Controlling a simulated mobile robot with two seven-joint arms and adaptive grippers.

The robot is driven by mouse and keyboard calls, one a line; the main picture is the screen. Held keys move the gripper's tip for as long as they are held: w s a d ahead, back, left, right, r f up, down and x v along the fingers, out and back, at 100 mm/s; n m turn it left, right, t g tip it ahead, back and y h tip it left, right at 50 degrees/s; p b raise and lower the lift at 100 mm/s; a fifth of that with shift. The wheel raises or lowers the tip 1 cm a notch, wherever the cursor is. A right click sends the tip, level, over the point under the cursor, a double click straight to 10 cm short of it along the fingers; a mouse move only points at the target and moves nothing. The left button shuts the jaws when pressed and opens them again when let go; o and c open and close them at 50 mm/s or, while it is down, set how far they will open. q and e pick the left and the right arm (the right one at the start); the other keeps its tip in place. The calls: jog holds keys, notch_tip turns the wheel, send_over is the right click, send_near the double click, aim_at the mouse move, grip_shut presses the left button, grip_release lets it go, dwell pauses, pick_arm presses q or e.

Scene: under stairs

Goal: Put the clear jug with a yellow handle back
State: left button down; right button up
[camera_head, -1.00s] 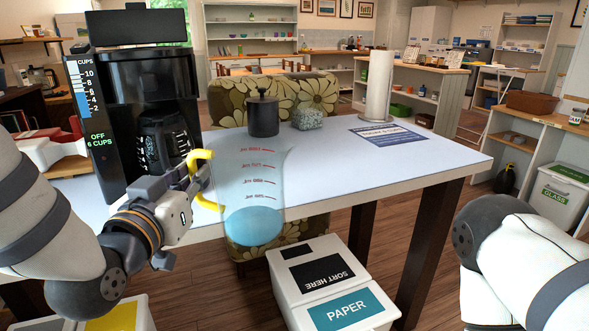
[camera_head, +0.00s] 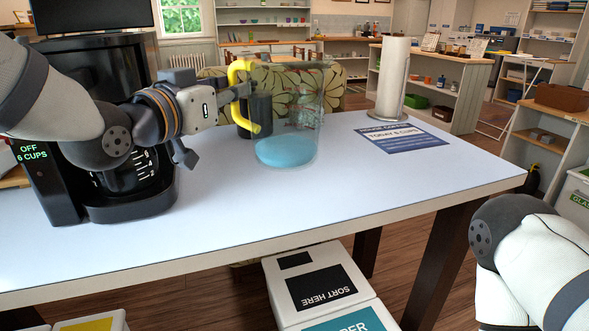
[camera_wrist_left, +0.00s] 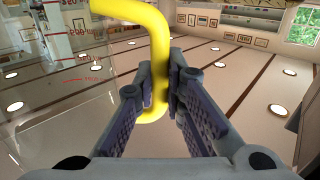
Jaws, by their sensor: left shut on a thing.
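The clear jug (camera_head: 298,115) with a yellow handle (camera_head: 240,72) is upright over the white table (camera_head: 230,200), with some blue liquid at its bottom. I cannot tell whether its base touches the tabletop. My left gripper (camera_head: 236,92) is shut on the jug's handle from the left. In the left wrist view the yellow handle (camera_wrist_left: 155,60) runs between the two fingers (camera_wrist_left: 160,100), with the clear jug wall (camera_wrist_left: 55,75) at the left. Of my right arm only links show at the lower right; its gripper is out of view.
A black coffee maker (camera_head: 110,195) stands on the table at the left, beside my left arm. A dark canister (camera_head: 258,115) is partly hidden behind the jug. A paper towel roll (camera_head: 392,75) and a blue-and-white sign (camera_head: 402,138) are to the right. The table's front middle is clear.

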pick_arm(q)
jog(key=w+f+b, duration=0.3)
jog(key=w+f, duration=0.9)
jog(key=w, duration=0.1)
jog(key=shift+d+f+b, duration=0.3)
jog(key=shift+d, duration=0.15)
pick_arm(e)
jog(key=s+f+g, duration=0.1)
jog(key=s+f, duration=0.3)
jog(key=s, duration=0.1)
jog(key=shift+f+g, duration=0.25)
jog(key=shift+g, duration=0.15)
pick_arm(q)
jog(key=shift+f, duration=0.15)
pick_arm(e)
jog(key=shift+s+a, duration=0.1)
pick_arm(q)
jog(key=c, duration=2)
grip_release()
jog(key=shift+f, duration=0.1)
jog(key=shift+c, duration=0.2)
jog(key=o, duration=0.4)
